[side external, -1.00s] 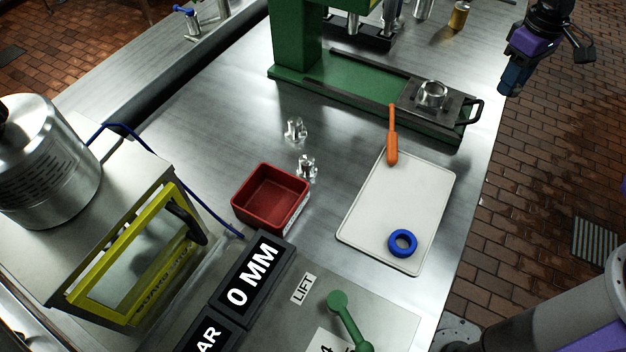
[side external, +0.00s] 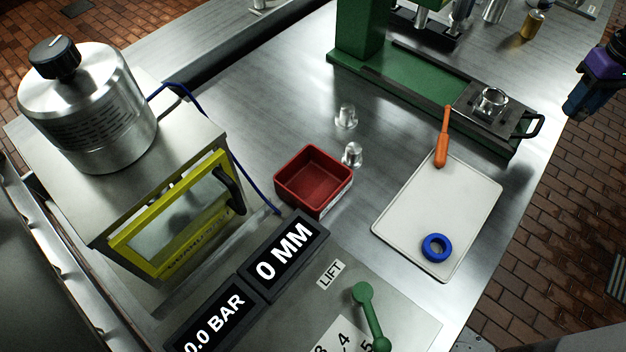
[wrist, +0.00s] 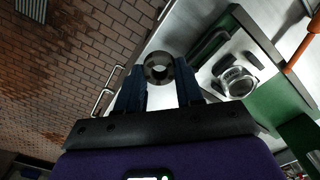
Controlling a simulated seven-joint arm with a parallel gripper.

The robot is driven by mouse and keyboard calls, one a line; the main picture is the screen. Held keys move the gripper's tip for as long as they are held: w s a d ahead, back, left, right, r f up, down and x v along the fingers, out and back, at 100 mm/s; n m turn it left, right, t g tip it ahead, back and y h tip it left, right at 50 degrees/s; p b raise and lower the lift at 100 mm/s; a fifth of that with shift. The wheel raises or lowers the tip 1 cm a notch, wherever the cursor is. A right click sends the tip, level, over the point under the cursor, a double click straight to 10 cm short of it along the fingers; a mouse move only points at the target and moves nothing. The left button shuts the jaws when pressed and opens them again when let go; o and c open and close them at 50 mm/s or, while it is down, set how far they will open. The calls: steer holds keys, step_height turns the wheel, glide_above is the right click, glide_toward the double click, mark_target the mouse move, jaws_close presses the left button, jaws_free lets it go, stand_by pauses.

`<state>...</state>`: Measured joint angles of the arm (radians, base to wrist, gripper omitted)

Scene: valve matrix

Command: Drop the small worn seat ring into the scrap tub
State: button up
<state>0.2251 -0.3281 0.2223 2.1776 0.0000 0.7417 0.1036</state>
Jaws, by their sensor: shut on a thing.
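A small dark grey ring (wrist: 158,57), apparently the worn seat ring, is between the fingertips of my gripper (wrist: 159,72) in the wrist view. The gripper is shut on it. In the side external view my gripper (side external: 580,100) is at the right edge, beyond the table's edge by the press; the ring cannot be made out there. The red open tub (side external: 313,178), apparently the scrap tub, stands mid-table, far to the gripper's left. Its visible inside looks empty.
A white board (side external: 425,205) carries a blue ring (side external: 436,247) and an orange-handled tool (side external: 441,150). Two clear fittings (side external: 352,154) stand behind the tub. The green press (side external: 400,75) has a metal ring (side external: 491,101) on its plate. Display boxes (side external: 284,254) stand in front.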

steer(key=w+a+r+n, duration=0.2)
steer(key=a, duration=1.1)
steer(key=w+a+r+n, duration=0.2)
steer(key=a+n, duration=0.1)
steer(key=a, duration=1.1)
steer(key=s+a+r+n, duration=0.2)
steer(key=s+a, duration=0.4)
steer(key=a, duration=0.5)
steer(key=s+a+r+n, duration=0.15)
steer(key=s+a, duration=0.35)
steer(key=a, duration=0.6)
step_height(320, 180, down, 6)
steer(key=shift+a, duration=0.15)
steer(key=shift+s+n, duration=0.1)
steer(key=shift+n, duration=0.15)
